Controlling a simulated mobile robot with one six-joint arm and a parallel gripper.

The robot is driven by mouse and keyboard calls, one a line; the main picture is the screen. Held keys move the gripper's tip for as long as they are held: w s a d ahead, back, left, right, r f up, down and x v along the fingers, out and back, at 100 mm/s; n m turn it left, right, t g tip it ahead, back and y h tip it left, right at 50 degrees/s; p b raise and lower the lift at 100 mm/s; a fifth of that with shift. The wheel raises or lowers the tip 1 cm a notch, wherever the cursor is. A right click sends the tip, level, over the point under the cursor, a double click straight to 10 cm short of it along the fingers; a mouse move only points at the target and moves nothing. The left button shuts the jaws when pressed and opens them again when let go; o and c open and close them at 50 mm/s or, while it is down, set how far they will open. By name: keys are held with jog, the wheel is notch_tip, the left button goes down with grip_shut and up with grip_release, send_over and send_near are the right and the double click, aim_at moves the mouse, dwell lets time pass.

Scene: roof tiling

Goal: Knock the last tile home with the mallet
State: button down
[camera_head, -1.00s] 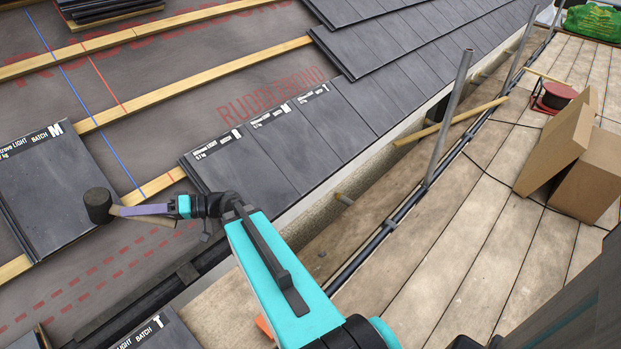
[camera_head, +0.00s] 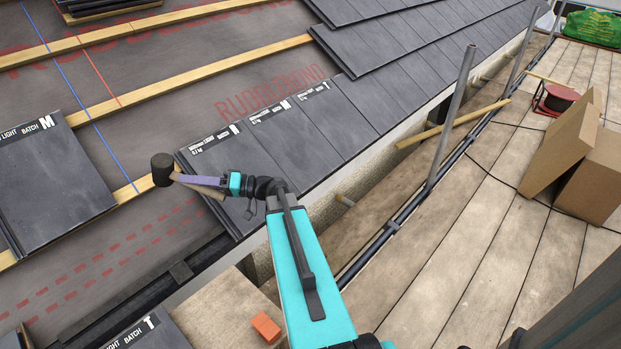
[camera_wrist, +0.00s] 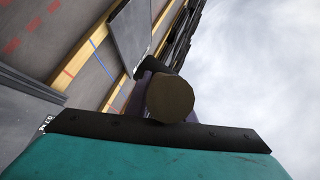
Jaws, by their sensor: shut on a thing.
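My gripper (camera_head: 200,181) has pale purple fingers and is shut on the wooden handle of the mallet (camera_head: 162,169). The mallet's black head sticks out to the left, beside the upper left corner of the end tile (camera_head: 225,160) in the laid row. I cannot tell whether head and tile touch. In the wrist view the handle's round butt (camera_wrist: 170,98) faces the camera and hides most of the fingers; the dark head (camera_wrist: 152,66) shows behind it. The end tile is dark grey with a white printed label; my wrist covers its lower part.
A tile marked M (camera_head: 50,185) lies on the battens at left, apart from the row. A tile marked T (camera_head: 150,332) is at the lower left. Grey scaffold poles (camera_head: 452,115) line the roof edge.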

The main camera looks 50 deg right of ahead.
jog(key=s+d+f+m+t+h+b, duration=0.1)
jog(key=s+d+f+m+h+b, duration=0.1)
jog(key=d, duration=1)
jog(key=s+d+f+m+t+h+b, duration=0.2)
jog(key=s+d+f+b, duration=0.3)
jog(key=d, duration=0.7)
jog(key=s+d+f+m+t+h+b, duration=0.1)
jog(key=s+d+f+h+b, duration=0.3)
jog(key=d, duration=0.7)
jog(key=shift+s+d+f+m+h+b, duration=0.35)
jog(key=shift+s+b, duration=0.85)
jog(key=shift+s, duration=0.95)
jog(key=shift+w+f, duration=0.1)
jog(key=shift+f, duration=0.05)
jog(key=w+f, duration=0.3)
jog(key=f, duration=0.2)
jog(key=shift+w+d+f+b, duration=0.2)
jog(key=shift+f+b, duration=0.1)
jog(key=shift+b, duration=0.1)
jog(key=shift+b, duration=0.75)
jog(key=shift+f, duration=0.1)
